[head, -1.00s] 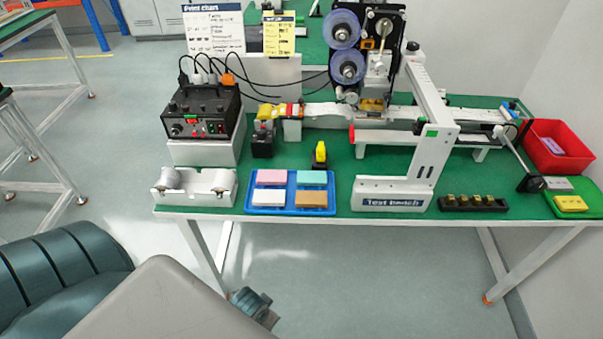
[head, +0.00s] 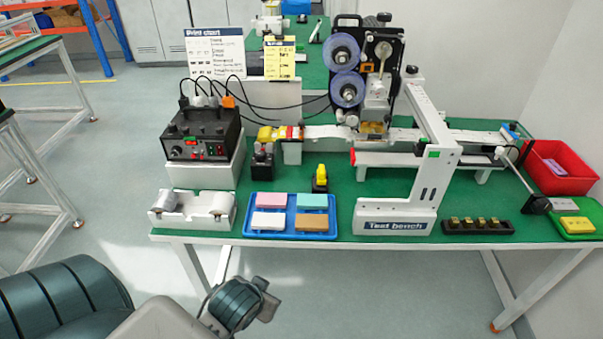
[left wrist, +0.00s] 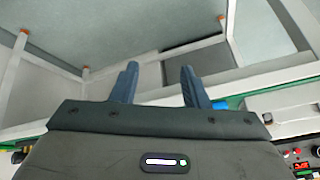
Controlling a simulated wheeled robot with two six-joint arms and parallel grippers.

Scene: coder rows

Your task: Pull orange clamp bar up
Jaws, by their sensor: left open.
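The coder machine (head: 382,70) with two blue-purple reels stands at the back of the green bench. A small orange square (head: 368,68) shows on its front, and an orange-yellow block (head: 372,128) sits under its print head. A red-orange piece (head: 296,133) lies on the strip support to its left. I cannot tell which is the clamp bar. My left gripper (head: 266,300) is in front of and below the bench's front edge, empty and far from the machine. In the left wrist view its two blue fingers (left wrist: 158,82) are apart.
A black control box (head: 203,135) with cables stands at the left. A blue tray (head: 292,228) of coloured blocks, a roll holder (head: 193,209) and the white test-bench frame (head: 396,216) line the front. A red bin (head: 562,182) is at the right.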

